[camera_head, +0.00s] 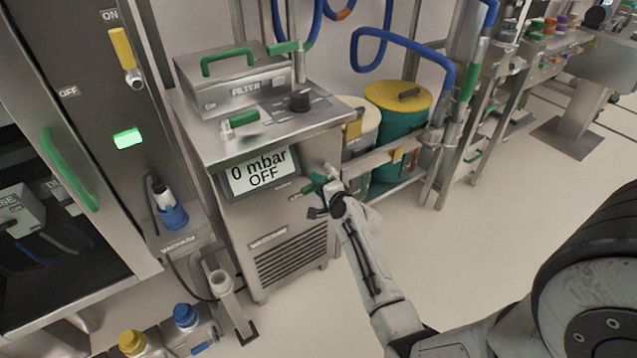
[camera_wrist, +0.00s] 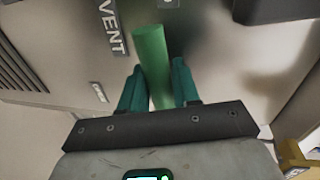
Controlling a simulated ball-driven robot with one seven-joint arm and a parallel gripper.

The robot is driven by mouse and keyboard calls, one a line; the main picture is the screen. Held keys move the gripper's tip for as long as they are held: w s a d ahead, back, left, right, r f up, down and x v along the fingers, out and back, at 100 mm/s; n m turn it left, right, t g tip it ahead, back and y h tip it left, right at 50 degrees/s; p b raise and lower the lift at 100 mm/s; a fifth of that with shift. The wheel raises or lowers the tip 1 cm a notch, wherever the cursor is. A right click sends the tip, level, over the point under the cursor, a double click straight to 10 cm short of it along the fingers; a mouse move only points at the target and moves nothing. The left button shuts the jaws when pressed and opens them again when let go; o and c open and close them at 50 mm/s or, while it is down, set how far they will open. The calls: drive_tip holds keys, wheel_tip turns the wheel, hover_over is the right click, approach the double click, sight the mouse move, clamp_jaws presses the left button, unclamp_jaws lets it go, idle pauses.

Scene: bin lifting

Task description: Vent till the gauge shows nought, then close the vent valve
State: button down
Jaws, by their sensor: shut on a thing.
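The gauge (camera_head: 260,173) on the front of the steel cabinet reads "0 mbar" with "OFF" beneath it. The vent valve's green handle (camera_wrist: 149,48) lies beside a "VENT" label (camera_wrist: 112,36) in the wrist view. My gripper (camera_wrist: 157,88) is shut on this handle, with a green finger on each side of it. In the head view my gripper (camera_head: 328,187) reaches the cabinet's right front edge, just right of the gauge. It hides part of the handle there, and I cannot tell from the handle whether the valve is open or closed.
A filter box (camera_head: 232,82) with a green handle and a black knob (camera_head: 300,100) are on the cabinet top. A yellow-lidded green drum (camera_head: 398,120) stands behind my gripper. Bottles with yellow (camera_head: 133,342) and blue caps are at lower left. Open floor lies to the right.

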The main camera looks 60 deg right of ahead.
drive_tip(key=shift+r+m, duration=0.35)
drive_tip(key=shift+m, duration=0.15)
drive_tip(key=c, duration=0.9)
unclamp_jaws()
drive_tip(key=shift+c, duration=0.2)
drive_tip(key=shift+s, duration=0.1)
drive_tip(key=p+v, duration=0.2)
drive_tip(key=v, duration=0.8)
drive_tip(key=shift+s, duration=0.35)
drive_tip(key=shift+r, duration=0.1)
